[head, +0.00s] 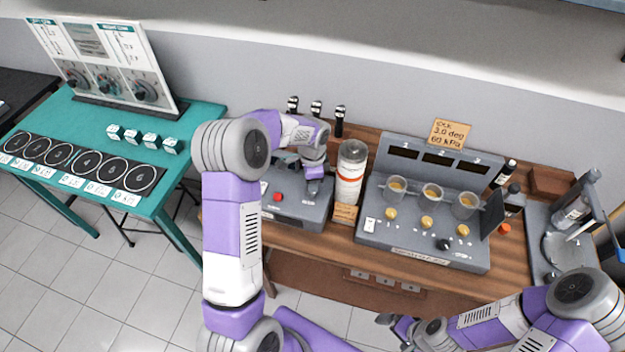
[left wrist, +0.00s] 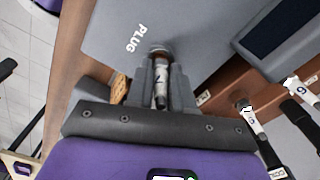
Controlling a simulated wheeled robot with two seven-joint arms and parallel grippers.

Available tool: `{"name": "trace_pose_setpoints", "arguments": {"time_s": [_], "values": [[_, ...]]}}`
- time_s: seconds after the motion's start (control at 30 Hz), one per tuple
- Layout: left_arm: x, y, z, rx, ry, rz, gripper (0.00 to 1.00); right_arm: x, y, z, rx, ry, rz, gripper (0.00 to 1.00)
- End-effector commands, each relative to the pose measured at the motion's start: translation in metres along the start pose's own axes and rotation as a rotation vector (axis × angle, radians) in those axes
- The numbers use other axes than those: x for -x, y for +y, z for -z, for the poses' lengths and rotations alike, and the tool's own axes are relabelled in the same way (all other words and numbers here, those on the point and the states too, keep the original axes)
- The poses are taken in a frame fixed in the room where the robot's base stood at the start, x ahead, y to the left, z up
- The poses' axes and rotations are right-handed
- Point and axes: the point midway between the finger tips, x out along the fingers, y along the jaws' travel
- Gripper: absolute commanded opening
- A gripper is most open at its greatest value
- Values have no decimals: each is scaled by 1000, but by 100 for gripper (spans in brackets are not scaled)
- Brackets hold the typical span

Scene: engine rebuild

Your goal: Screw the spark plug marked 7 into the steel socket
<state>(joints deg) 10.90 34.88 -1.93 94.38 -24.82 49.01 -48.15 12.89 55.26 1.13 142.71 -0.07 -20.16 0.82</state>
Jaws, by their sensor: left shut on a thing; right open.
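My left gripper (head: 314,184) is over the right part of a grey box (head: 285,215) on the wooden bench. In the left wrist view my left gripper (left wrist: 161,82) is shut on the spark plug marked 7 (left wrist: 160,92), a pale plug with a dark number. The plug's far end meets the round steel socket (left wrist: 159,48) beside the word PLUG. I cannot tell how deep it sits. In the head view the arm and gripper hide the plug and socket. My right gripper (head: 395,325) is open and empty, low in front of the bench.
A white-and-orange canister (head: 351,172) stands close right of my left gripper. A grey panel with three cups (head: 425,230) is further right.

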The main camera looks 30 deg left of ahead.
Motion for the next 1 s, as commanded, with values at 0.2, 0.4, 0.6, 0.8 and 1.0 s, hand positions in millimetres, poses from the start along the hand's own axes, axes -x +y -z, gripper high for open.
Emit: {"name": "trace_pose_setpoints", "arguments": {"time_s": [0.2,0.4,0.6,0.8,1.0], "values": [[2,0,0,-244,1,1,2,8,-3,0,0,0,0,100],[1,0,0,-275,2,2,2,8,-3,0,0,0,0,100],[1,0,0,-273,2,2,43,8,-3,0,0,0,0,100],[1,0,0,-272,1,1,51,8,-3,0,0,0,0,100],[0,1,0,-271,1,0,51,8,-3,0,0,0,0,100]]}}
